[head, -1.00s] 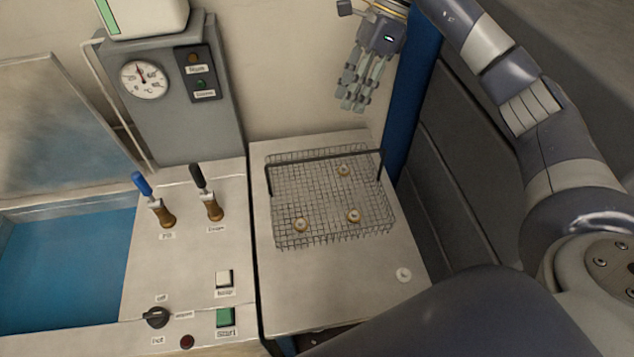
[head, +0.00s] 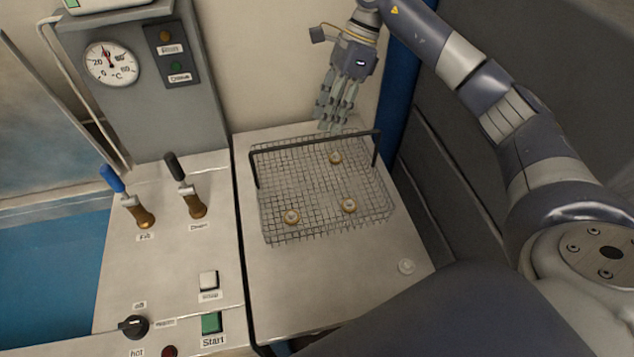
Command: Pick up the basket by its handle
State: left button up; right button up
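The wire basket (head: 318,205) sits on the light metal bench top to the right of the control panel. Its dark handle (head: 315,144) stands up as an arch across the basket's far part. My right gripper (head: 334,118) hangs just above and behind the handle, fingers pointing down. Its fingers look extended and hold nothing; a gap to the handle seems to remain, though depth is hard to judge. My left gripper is not in view.
Left of the basket are a blue-handled valve (head: 137,205), a black-handled valve (head: 190,195), a green start button (head: 211,323) and a rotary knob (head: 133,327). A grey gauge box (head: 150,95) stands behind.

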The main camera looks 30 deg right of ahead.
aim_at(316, 141)
jog(key=p+x, duration=0.1)
jog(key=x, duration=0.2)
jog(key=shift+a, duration=0.1)
jog(key=p+x, duration=0.2)
jog(key=x, duration=0.1)
jog(key=shift+a, duration=0.15)
jog(key=shift+a+f, duration=0.15)
jog(key=shift+f, duration=0.4)
grip_shut()
jog(key=shift+w+r, duration=0.1)
